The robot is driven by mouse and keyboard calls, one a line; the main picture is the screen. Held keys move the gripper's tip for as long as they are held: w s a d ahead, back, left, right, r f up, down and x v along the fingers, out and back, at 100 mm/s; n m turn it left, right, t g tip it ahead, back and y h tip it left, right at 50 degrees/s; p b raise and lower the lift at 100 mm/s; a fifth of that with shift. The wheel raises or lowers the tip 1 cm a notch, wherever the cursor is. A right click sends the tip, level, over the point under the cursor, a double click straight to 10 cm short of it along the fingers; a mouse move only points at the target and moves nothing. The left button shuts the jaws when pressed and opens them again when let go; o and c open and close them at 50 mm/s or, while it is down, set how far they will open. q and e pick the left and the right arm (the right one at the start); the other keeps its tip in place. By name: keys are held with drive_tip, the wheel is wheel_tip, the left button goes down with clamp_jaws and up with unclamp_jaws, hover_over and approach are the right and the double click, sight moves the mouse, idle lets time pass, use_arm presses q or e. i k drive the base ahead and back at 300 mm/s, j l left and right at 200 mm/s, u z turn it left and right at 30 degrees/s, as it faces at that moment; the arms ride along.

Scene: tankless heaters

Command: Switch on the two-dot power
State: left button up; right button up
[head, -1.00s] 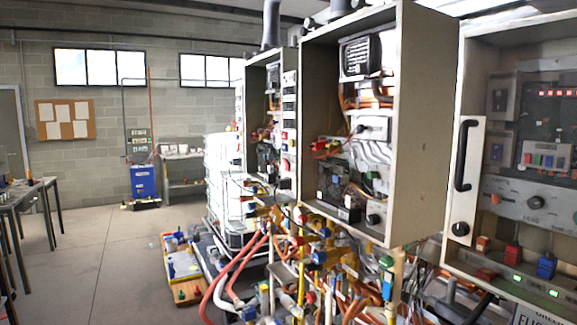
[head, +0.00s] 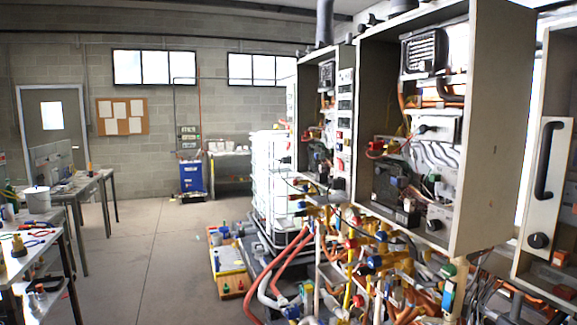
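A row of open heater cabinets stands on the right. The nearest full cabinet (head: 495,130) holds a black vented unit, a grey box with a knob (head: 433,128), and wiring. A second cabinet (head: 307,110) stands behind it, with a column of small switches or labels (head: 345,100) on its right side. A third cabinet with a black-handled panel (head: 543,185) is cut off at the right edge. I cannot make out any two-dot mark at this size. Neither of my grippers is in view.
Pipes and valves (head: 375,262) and red hoses fill the space below the cabinets. A low pallet (head: 232,265) with bottles lies on the floor. Tool-covered tables (head: 75,190) stand at the left. The concrete floor (head: 150,250) between is clear.

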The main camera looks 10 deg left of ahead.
sight(341, 165)
drive_tip(key=i+j+u, duration=0.45)
drive_tip(key=i, duration=0.3)
drive_tip(key=i+u, duration=0.4)
drive_tip(key=i, duration=0.35)
